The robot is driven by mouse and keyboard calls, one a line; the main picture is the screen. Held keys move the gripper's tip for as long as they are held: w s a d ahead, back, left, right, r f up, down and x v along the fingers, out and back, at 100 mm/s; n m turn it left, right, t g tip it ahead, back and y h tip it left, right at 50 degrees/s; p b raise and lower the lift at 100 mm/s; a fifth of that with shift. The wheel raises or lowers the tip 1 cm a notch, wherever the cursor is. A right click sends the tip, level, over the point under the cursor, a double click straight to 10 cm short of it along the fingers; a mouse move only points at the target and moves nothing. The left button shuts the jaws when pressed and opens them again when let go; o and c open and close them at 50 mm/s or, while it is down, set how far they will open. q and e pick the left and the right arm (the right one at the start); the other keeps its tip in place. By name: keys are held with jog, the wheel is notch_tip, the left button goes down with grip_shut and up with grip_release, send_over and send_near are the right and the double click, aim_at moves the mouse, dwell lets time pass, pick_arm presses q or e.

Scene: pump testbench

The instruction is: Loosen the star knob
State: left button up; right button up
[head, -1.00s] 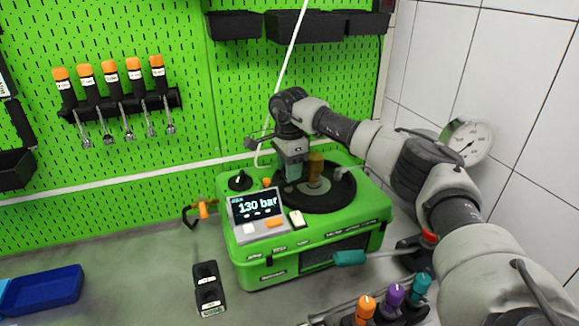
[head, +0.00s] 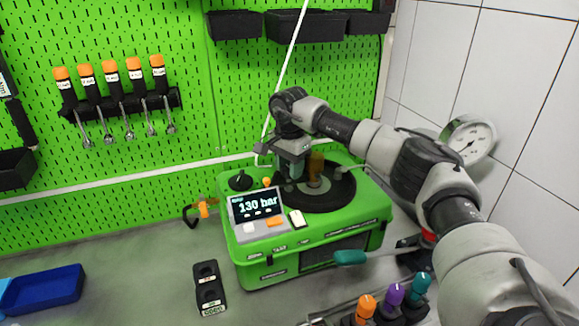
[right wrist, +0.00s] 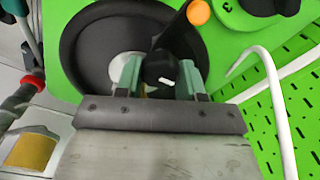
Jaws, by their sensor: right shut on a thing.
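The green test bench unit (head: 310,262) stands on the table with a round black plate (head: 335,190) on top. My right gripper (head: 293,172) reaches down onto this plate from above. In the right wrist view its two green fingers (right wrist: 157,78) are closed on the sides of a black knob (right wrist: 160,66) with a white mark, which I take to be the star knob. In the head view the knob is hidden by the gripper. My left gripper is not in view.
A display reading 130 bar (head: 257,205) sits at the unit's front left. A brass-coloured cylinder (head: 316,163) stands close beside my right gripper. A gauge (head: 468,140) is at the right wall. Table at left is mostly free.

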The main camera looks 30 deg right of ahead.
jog(key=shift+r, duration=0.15)
jog(key=o, duration=0.9)
notch_tip(320, 180, up, 11)
jog(key=shift+f+b, duration=0.15)
jog(key=shift+b, duration=1.1)
jog(key=shift+f, duration=0.1)
